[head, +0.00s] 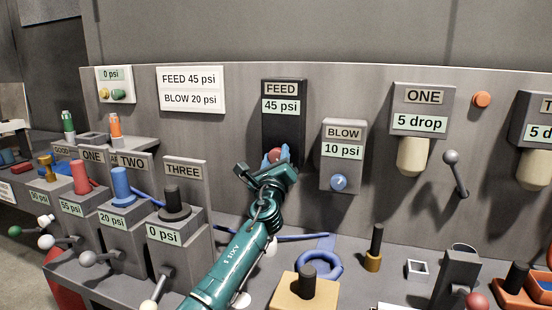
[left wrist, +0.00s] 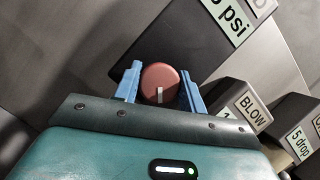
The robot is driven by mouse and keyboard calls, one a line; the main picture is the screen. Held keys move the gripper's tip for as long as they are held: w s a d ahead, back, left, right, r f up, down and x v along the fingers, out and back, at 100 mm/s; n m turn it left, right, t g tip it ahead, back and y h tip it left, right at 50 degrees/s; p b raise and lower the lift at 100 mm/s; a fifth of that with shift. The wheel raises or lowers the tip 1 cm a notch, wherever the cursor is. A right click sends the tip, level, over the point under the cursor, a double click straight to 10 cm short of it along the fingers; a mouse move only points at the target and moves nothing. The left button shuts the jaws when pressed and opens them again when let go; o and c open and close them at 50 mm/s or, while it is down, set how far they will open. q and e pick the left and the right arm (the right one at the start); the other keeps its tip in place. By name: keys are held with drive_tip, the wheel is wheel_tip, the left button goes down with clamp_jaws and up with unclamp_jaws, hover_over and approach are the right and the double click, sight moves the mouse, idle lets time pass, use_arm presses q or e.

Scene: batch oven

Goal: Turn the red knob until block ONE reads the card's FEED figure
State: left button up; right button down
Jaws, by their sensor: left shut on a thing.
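My left gripper (head: 274,158) is shut on the red knob (left wrist: 160,82) of the dark FEED panel (head: 297,135), with a blue finger on each side in the left wrist view. The knob's white mark points down in that view. The FEED panel reads 45 psi. The card (head: 191,90) reads FEED 45 psi and BLOW 20 psi. Block ONE (head: 84,205), at the left with a red plug on top, appears to read 55 psi. My right gripper is not in view.
The BLOW panel (head: 343,172) reads 10 psi and has a blue knob. Blocks TWO (head: 125,210) and THREE (head: 181,240) have levers in front. A lever (head: 455,172) and a dispenser marked ONE (head: 421,105), reading 5 drop, are on the right wall. Loose parts crowd the shelf below.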

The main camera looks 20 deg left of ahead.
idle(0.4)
use_arm(q)
drive_tip(key=o, duration=1)
drive_tip(key=shift+s, duration=0.1)
drive_tip(key=shift+s+f, duration=0.15)
drive_tip(key=shift+s, duration=0.1)
drive_tip(key=v, duration=1.2)
drive_tip(key=shift+s+d+f, duration=0.1)
drive_tip(key=shift+s+d, duration=0.05)
drive_tip(key=shift+s, duration=0.05)
